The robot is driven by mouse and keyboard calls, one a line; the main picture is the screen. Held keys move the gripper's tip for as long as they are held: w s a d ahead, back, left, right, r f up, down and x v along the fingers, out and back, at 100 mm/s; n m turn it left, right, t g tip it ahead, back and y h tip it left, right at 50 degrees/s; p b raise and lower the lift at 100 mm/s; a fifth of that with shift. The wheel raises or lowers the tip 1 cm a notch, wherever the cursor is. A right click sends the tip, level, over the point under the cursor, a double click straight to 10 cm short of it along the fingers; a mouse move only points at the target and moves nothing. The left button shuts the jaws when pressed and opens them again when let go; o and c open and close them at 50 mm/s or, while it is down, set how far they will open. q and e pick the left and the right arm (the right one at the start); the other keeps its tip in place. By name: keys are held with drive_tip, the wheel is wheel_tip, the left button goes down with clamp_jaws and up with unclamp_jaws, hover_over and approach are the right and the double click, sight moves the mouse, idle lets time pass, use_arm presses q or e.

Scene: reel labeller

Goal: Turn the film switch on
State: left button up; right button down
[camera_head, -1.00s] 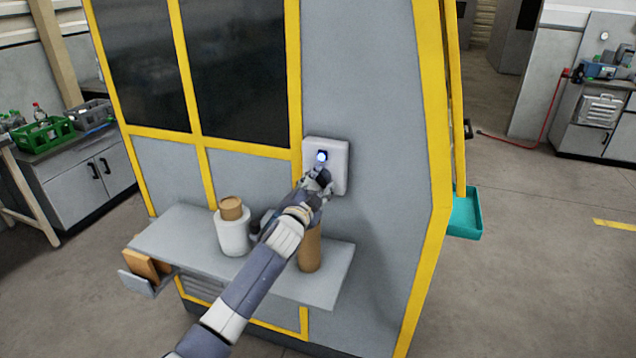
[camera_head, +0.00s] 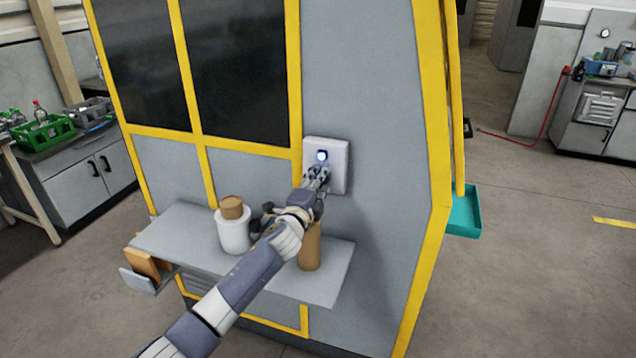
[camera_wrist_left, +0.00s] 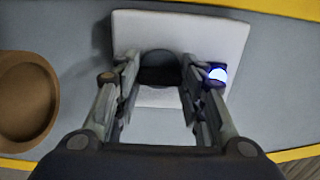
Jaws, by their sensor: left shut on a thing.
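The switch panel is a pale box (camera_head: 340,165) on the machine's grey front, just right of a yellow post. It fills the upper middle of the left wrist view (camera_wrist_left: 205,40). A dark round knob, the film switch (camera_wrist_left: 160,68), sits on it between my fingers. A lamp (camera_head: 321,156) on the panel glows blue-white, and it also shows beside my right-hand finger in the wrist view (camera_wrist_left: 217,75). My left gripper (camera_head: 317,175) is shut on the switch and hides it in the head view. My right gripper is not in view.
Below the panel, a grey shelf (camera_head: 185,240) holds a white roll (camera_head: 233,238) with a brown core and a brown cylinder (camera_head: 310,250) close under my left arm. A teal tray (camera_head: 465,212) sticks out at the machine's right side. The floor to the right is open.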

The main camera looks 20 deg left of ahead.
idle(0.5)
use_arm(q)
drive_tip(key=o, duration=1.1)
drive_tip(key=shift+c, duration=0.2)
drive_tip(key=shift+s, duration=0.1)
drive_tip(key=s, duration=1.1)
drive_tip(key=shift+s+a, duration=0.2)
drive_tip(key=shift+s, duration=0.2)
